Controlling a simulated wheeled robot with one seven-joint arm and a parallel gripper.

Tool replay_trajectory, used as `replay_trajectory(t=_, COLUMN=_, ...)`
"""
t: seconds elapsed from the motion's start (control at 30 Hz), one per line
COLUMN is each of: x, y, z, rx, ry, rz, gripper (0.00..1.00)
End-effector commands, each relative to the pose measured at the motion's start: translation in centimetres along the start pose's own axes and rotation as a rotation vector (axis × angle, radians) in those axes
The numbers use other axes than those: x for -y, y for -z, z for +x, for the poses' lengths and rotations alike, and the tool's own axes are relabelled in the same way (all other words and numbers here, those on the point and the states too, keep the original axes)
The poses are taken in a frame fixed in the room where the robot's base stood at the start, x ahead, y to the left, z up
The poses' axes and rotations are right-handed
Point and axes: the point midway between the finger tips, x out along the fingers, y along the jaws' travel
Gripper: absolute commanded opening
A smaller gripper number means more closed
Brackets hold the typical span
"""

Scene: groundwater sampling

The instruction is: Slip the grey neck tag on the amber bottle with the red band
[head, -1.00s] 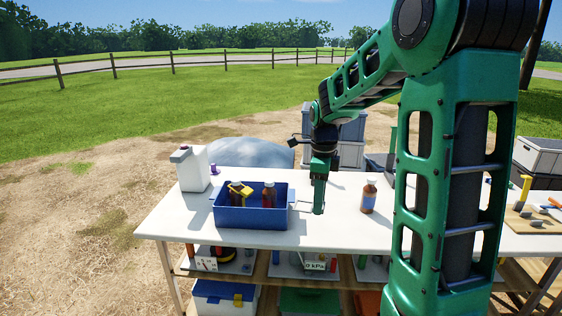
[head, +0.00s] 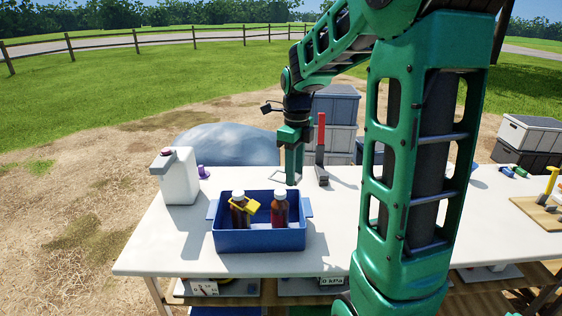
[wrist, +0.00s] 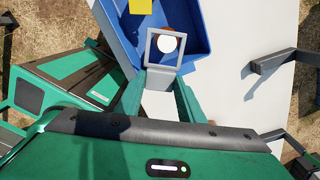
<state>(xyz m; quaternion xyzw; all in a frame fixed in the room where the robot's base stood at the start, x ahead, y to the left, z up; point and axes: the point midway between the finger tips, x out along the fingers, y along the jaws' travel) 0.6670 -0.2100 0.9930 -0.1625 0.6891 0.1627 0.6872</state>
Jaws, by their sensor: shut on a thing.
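The grey neck tag (wrist: 149,50) is a square open frame, gripped at its near edge between the fingertips of my gripper (wrist: 166,76). In the head view my gripper (head: 292,178) points down just behind the blue bin, and the tag shows only faintly. The amber bottle with the red band (head: 280,211) stands upright in the right part of the bin, with a white cap. In the wrist view a white cap (wrist: 167,43) appears inside the tag's opening. The tag's height above it cannot be told there.
The blue bin (head: 262,241) also holds a second amber bottle (head: 237,217) with a yellow tag (head: 253,206). A white jug (head: 180,180) stands left of the bin. A red-handled fixture (head: 321,145) stands behind right.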

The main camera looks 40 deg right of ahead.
Motion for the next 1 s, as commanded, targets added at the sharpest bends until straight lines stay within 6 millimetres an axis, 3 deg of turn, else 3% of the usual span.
replay_trajectory(t=0.57, x=0.7, y=0.7, z=0.3, rx=-0.001, ry=-0.001, rz=0.013, gripper=0.22)
replay_trajectory(t=1.0, x=0.7, y=0.7, z=3.5, rx=0.000, ry=-0.001, rz=0.013, gripper=0.22)
